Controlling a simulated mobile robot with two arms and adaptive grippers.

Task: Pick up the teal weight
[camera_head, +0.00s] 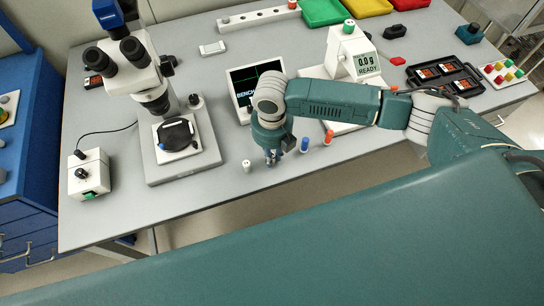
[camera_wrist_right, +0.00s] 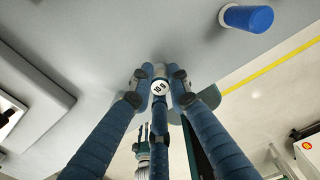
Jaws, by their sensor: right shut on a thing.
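My right gripper (camera_head: 271,158) points down near the front edge of the grey bench. In the right wrist view its fingers (camera_wrist_right: 160,92) are closed around a small upright piece, which I take to be the teal weight (camera_wrist_right: 160,87). Its round white top with a dark number shows between the fingertips. Its side is mostly hidden by the fingers, so its colour is hard to see, and I cannot tell whether it still touches the bench. My left gripper is not in view.
A white weight (camera_head: 246,166) stands just left of the gripper. A blue weight (camera_head: 305,144) and an orange one (camera_head: 328,137) stand to its right. The microscope (camera_head: 180,135) is at left, the monitor (camera_head: 243,84) and balance (camera_head: 367,64) behind.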

